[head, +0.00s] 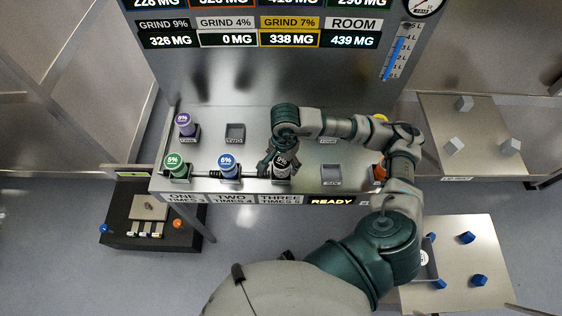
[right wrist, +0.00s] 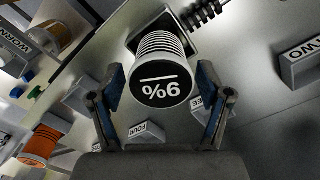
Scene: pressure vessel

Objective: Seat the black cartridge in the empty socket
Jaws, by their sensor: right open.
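The black-capped cartridge (head: 281,170), with a ribbed white body, appears to stand in the third front-row socket of the metal bench. In the right wrist view its cap (right wrist: 160,88) reads 9%, and its far end meets a dark-edged socket (right wrist: 186,22). How deep it sits is hidden. My right gripper (head: 279,158) is over it. In the right wrist view the fingers of my right gripper (right wrist: 160,82) are spread on either side of the cap, with visible gaps. An empty socket (head: 235,133) is in the back row and another (head: 331,174) at front right. My left gripper is not in view.
Green (head: 176,165), blue (head: 228,165) and purple (head: 185,124) cartridges stand in sockets to the left. A dark rod joins the front sockets. An orange item (head: 380,173) is near the bench's right end. A READY sign (head: 331,201) is on the front edge.

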